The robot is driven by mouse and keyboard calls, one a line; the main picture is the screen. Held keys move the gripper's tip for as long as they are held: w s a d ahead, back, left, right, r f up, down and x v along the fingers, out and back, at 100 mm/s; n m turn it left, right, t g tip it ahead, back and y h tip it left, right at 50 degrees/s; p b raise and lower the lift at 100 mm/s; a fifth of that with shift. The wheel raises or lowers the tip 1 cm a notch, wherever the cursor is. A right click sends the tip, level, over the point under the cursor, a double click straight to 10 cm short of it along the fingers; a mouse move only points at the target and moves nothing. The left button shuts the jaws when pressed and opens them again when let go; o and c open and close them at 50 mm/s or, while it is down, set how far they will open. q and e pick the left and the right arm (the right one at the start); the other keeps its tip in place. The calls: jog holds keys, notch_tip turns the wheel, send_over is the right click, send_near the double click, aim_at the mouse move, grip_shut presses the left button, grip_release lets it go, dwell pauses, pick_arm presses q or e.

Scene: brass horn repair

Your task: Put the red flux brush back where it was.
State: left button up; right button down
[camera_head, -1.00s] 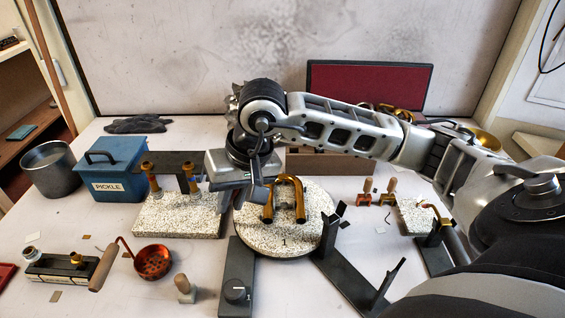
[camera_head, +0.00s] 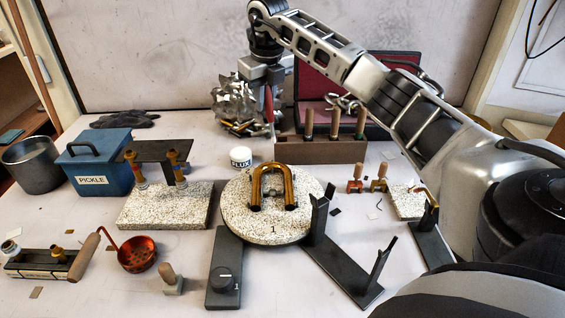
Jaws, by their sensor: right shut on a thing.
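The red flux brush (camera_head: 269,104) hangs roughly upright at the back of the bench, and only its narrow red part shows clearly. My right gripper (camera_head: 264,84) is shut on it, above the left end of the wooden tool rack (camera_head: 310,151). Whether the brush touches the rack or is inside it I cannot tell. Several wooden-handled tools (camera_head: 334,122) stand upright in the rack. The white flux jar (camera_head: 241,157) stands in front of the rack's left end. My left gripper is not in view.
A crumpled silvery pile (camera_head: 236,104) is close left of the gripper. An open red-lined case (camera_head: 315,78) stands behind the rack. The round speckled board (camera_head: 237,222) with a brass U-tube (camera_head: 287,188) lies in front. A blue pickle box (camera_head: 95,165) is at left.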

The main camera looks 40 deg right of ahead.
jog(key=d+m+h, duration=0.2)
jog(key=d+m, duration=0.4)
jog(key=m, duration=0.3)
notch_tip(320, 180, down, 8)
jog(key=shift+a+f, duration=0.2)
jog(key=c, duration=1.4)
grip_release()
jog(key=shift+w+f, duration=0.1)
jog(key=shift+o, duration=0.2)
jog(key=v, duration=1.2)
jog(key=shift+b, duration=0.35)
jog(key=shift+d, duration=0.15)
